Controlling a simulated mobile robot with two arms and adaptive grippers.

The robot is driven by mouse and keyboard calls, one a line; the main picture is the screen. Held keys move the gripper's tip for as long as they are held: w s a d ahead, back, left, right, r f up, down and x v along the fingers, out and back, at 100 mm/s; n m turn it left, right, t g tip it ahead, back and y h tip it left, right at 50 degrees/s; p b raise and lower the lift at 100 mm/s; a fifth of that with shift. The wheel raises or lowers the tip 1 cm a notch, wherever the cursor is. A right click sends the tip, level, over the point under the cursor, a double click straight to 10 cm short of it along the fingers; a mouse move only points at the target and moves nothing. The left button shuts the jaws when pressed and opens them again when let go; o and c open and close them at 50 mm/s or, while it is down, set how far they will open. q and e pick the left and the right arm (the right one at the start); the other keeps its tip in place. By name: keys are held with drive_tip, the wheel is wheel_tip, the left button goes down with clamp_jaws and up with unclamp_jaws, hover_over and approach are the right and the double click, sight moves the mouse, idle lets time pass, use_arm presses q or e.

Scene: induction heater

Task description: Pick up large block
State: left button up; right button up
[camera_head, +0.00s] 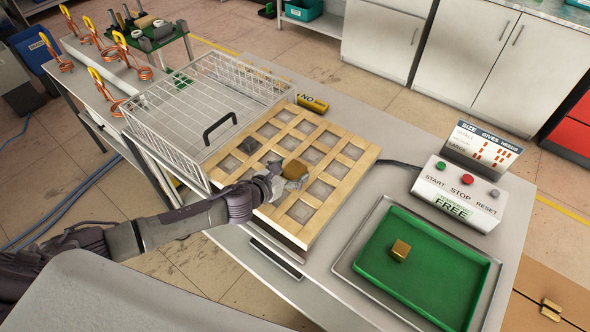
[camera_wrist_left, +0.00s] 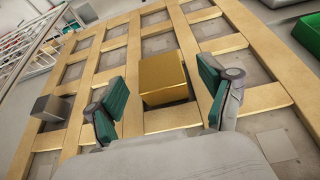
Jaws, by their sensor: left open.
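A large gold block (camera_head: 296,168) sits in the wooden grid (camera_head: 332,201) on the table. In the left wrist view the gold block (camera_wrist_left: 163,78) stands in a cell of the grid, straight ahead. My left gripper (camera_head: 283,177) reaches the block from the left in the head view. Its two green-padded fingers (camera_wrist_left: 160,90) are open, one on each side of the block, with a gap visible on both sides. A grey block (camera_head: 249,145) sits in another cell and also shows in the wrist view (camera_wrist_left: 51,108). My right gripper is not in view.
A green tray (camera_head: 385,270) with a smaller gold block (camera_head: 400,250) lies at the right. A control box (camera_head: 459,194) with buttons stands behind it. A wire basket (camera_head: 190,135) with a black handle is left of the grid.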

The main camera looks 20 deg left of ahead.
use_arm(q)
drive_tip(key=x, duration=0.2)
drive_tip(key=shift+w+d+f, duration=0.1)
drive_tip(key=shift+w+f, duration=0.1)
drive_tip(key=shift+w, duration=0.05)
clamp_jaws()
drive_tip(key=shift+r, duration=0.1)
